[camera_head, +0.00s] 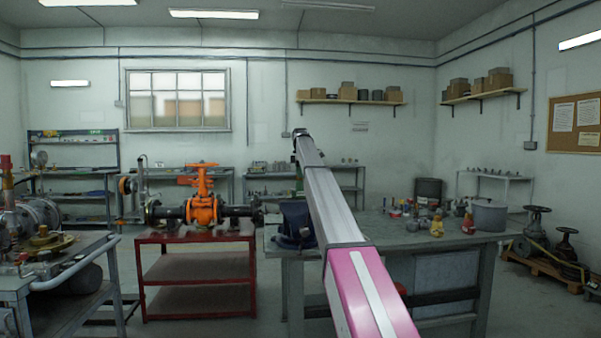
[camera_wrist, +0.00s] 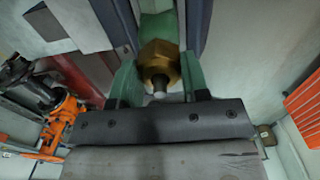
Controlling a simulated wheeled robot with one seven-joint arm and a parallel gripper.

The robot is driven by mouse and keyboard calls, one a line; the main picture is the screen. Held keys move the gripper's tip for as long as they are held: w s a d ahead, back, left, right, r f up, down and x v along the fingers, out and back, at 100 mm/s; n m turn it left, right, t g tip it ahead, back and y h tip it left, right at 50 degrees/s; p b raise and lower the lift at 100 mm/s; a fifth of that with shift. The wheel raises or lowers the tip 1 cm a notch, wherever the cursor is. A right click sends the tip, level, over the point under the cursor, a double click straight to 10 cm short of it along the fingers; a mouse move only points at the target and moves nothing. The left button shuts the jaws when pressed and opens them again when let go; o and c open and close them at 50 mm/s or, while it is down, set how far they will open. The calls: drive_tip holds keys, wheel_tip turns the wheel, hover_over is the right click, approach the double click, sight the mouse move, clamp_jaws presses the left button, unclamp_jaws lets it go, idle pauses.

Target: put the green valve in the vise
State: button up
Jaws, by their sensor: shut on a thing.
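The green valve (camera_wrist: 155,27) fills the top middle of the wrist view, with a brass hex nut (camera_wrist: 159,60) and a pale stem end facing the camera. My gripper (camera_wrist: 159,78) is shut on the valve around this nut end. The valve's lower body lies between two blue-grey vise jaws (camera_wrist: 203,22); I cannot tell whether it touches them or how deep it sits. In the head view the blue vise (camera_head: 295,222) stands at the workbench's left end. My arm reaches over it and hides most of the gripper; a sliver of green shows above the vise.
The grey workbench (camera_head: 400,228) carries small parts, yellow and red items and a grey pot (camera_head: 489,215) to the right. An orange valve (camera_head: 203,205) on pipe sits on a red stand (camera_head: 195,270) left of the vise. A cluttered cart (camera_head: 50,262) stands at far left.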

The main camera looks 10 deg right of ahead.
sight(301, 187)
drive_tip(key=shift+f, duration=3.55)
drive_tip(key=o, duration=1.1)
drive_tip(key=shift+f, duration=0.1)
drive_tip(key=shift+r, duration=3.55)
